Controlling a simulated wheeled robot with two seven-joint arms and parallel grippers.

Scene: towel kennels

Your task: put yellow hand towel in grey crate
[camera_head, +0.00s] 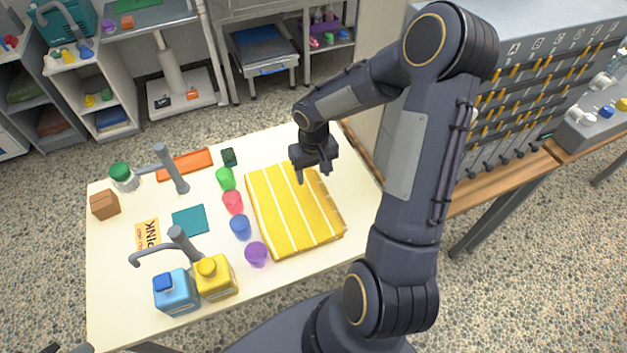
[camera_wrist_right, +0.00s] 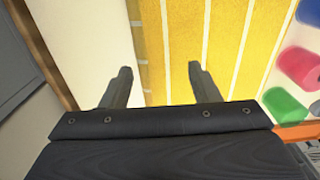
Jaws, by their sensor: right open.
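The yellow hand towel (camera_head: 280,215) with white stripes lies flat on the table, right of the coloured cups. It fills much of the right wrist view (camera_wrist_right: 225,45). My right gripper (camera_head: 314,174) is over the towel's far right part, open and empty. In the right wrist view its two fingers (camera_wrist_right: 161,72) stand apart: one over bare table, one over the towel, with the towel's edge between them. Whether they touch the cloth is unclear. I cannot make out a grey crate for certain. My left gripper cannot be made out.
Green, red, blue and purple cups (camera_head: 241,228) stand in a row along the towel's left side. Blue and yellow bottles (camera_head: 176,292) stand at the table's near side. An orange tray (camera_head: 185,165) lies at the back. The right end of the table (camera_head: 352,190) is clear.

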